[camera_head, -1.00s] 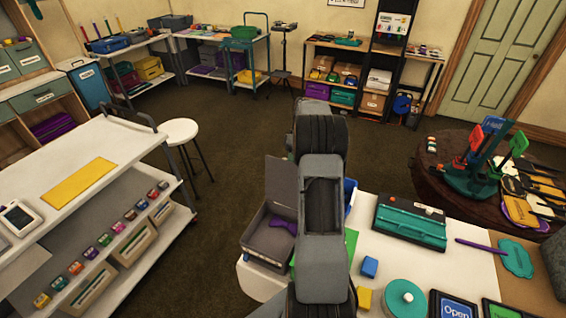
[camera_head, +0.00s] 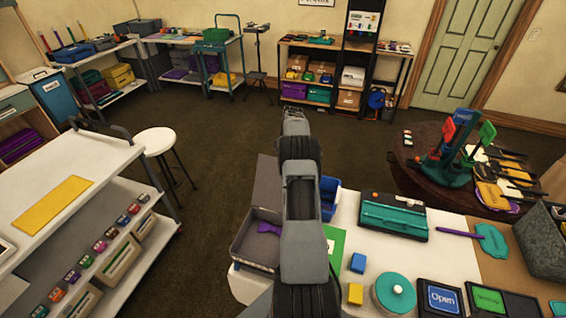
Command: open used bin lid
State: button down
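A tall blue bin (camera_head: 50,98) stands on the floor at the far left, beside the long wall bench. Its lid (camera_head: 41,73) looks pale and lies on top, apparently shut. A small white label shows on its front, too small to read surely; I cannot confirm that it is the used bin. My gripper (camera_head: 293,114) is at the far end of my raised arm, in the picture's middle, well to the right of the bin and apart from it. Its fingers are too small to tell open or shut.
A white stool (camera_head: 155,140) and a white shelved cart (camera_head: 70,160) stand between me and the bin. A white table (camera_head: 350,285) with a teal case (camera_head: 393,216) and open grey box (camera_head: 251,250) is close in front. Dark carpet (camera_head: 225,135) is clear in the middle.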

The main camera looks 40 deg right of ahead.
jog(key=shift+f, duration=0.45)
jog(key=c, duration=1.6)
grip_release()
jog(key=shift+c, duration=0.2)
jog(key=o, duration=0.3)
jog(key=shift+w+d+f, duration=0.1)
jog(key=shift+w, duration=0.1)
jog(key=shift+o, duration=0.9)
jog(key=shift+r, duration=0.2)
